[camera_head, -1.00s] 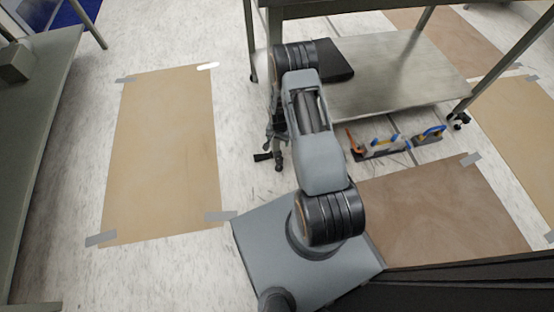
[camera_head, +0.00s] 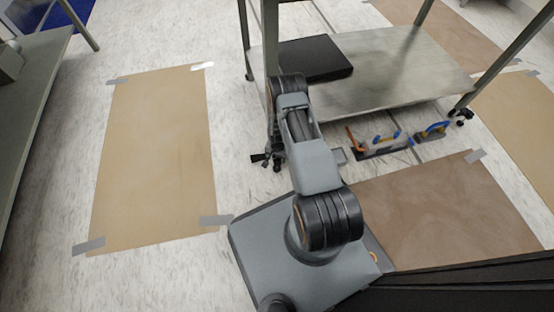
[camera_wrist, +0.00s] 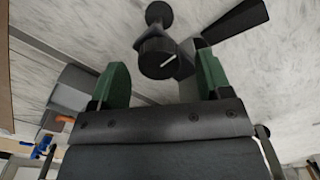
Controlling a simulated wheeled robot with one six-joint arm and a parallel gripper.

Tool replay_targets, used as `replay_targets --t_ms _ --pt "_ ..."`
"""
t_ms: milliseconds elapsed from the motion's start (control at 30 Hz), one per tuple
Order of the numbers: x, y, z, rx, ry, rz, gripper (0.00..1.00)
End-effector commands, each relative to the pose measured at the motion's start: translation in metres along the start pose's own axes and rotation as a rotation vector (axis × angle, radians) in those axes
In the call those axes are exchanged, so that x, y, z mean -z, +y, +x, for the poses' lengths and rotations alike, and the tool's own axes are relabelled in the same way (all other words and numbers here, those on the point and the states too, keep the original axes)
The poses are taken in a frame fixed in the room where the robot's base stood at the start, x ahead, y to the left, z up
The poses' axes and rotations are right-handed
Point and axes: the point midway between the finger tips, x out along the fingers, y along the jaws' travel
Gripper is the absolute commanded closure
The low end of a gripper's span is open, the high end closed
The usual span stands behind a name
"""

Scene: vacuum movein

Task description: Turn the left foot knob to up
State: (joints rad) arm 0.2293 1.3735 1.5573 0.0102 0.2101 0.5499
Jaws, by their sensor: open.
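In the wrist view the foot knob (camera_wrist: 157,55) is a dark round cap with a white line. The line slants toward the upper right. My gripper (camera_wrist: 161,62) is open, with one green finger on each side of the knob's near part. I cannot tell whether either finger touches it. In the head view the dark left foot (camera_head: 264,159) stands low at the table's near left leg. My arm covers part of that area, and the fingers cannot be made out there.
A metal table with a lower shelf (camera_head: 390,80) stands ahead, with a flat black object (camera_head: 315,58) on the shelf. Tools (camera_head: 380,147) lie on the floor at right. A tan floor sheet (camera_head: 155,160) lies left, a brown one (camera_head: 450,210) right.

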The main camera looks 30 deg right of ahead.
Motion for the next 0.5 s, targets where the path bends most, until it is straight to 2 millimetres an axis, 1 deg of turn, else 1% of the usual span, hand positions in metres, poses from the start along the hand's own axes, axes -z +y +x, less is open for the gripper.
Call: replay_targets --t_ms 33,133,467,500 --pt "-0.0002 0.0001 0.0054 0.000 0.000 0.000 0.29" --pt "0.0001 0.0000 0.0091 0.000 0.000 0.000 0.29" --pt "0.0001 0.0000 0.0102 0.000 0.000 0.000 0.29" --pt "0.0001 0.0000 0.0102 0.000 0.000 0.000 0.30"
